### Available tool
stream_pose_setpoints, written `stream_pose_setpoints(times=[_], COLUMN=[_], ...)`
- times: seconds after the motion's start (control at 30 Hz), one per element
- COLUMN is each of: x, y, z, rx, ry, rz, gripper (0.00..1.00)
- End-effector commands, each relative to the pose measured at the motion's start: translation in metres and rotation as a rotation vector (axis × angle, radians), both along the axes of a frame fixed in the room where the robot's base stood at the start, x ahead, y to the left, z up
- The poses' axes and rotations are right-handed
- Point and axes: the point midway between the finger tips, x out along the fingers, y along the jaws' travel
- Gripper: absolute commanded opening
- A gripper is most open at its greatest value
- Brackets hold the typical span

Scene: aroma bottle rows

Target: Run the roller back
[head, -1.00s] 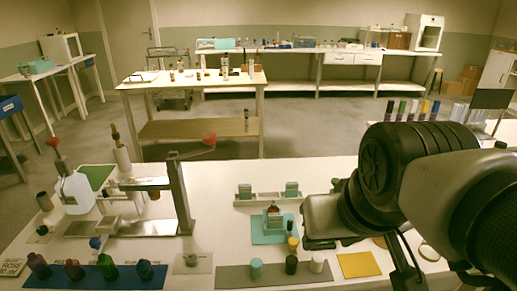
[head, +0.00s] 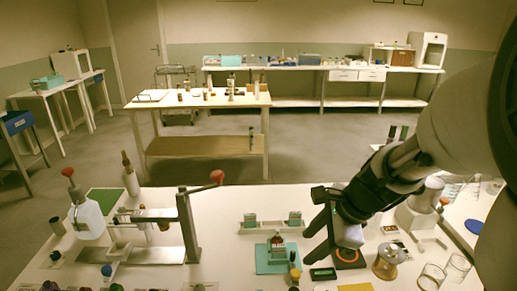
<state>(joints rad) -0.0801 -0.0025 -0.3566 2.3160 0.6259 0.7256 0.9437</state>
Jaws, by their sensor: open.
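No roller can be picked out with certainty. My gripper (head: 334,230) is open, with grey fingers pointing down and left above the white bench (head: 225,235). It is over or just behind a dark pad with an orange edge (head: 347,262); contact cannot be judged. Left of it a small bottle with a dark red cap (head: 277,243) stands upright on a teal mat (head: 268,267). A small yellow-capped bottle (head: 294,272) is at the mat's right edge. A pale rail with two teal blocks (head: 262,226) lies behind the mat. My wrist hides part of the bench.
A metal stand with a red-knobbed lever (head: 190,225) is at the left, beside a white jug (head: 86,218). A small dark-green tray (head: 323,274), an amber glass vessel (head: 388,262) and clear glasses (head: 432,274) are at the front right.

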Motion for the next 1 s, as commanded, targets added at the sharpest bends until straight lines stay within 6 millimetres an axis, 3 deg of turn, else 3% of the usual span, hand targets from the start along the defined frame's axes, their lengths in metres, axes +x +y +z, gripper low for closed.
stream_pose_setpoints(times=[0.1, 0.3, 0.57, 1.0], x=[0.019, 0.032, 0.040, 0.066], y=[-0.022, -0.044, -0.039, -0.013], z=[-0.019, -0.043, -0.074, -0.163], rx=[0.079, 0.130, 0.135, 0.133], ry=[0.129, 0.216, 0.226, 0.224], rz=[-0.321, -0.603, -0.631, -0.629], gripper=[0.43, 0.43, 0.43, 0.43])
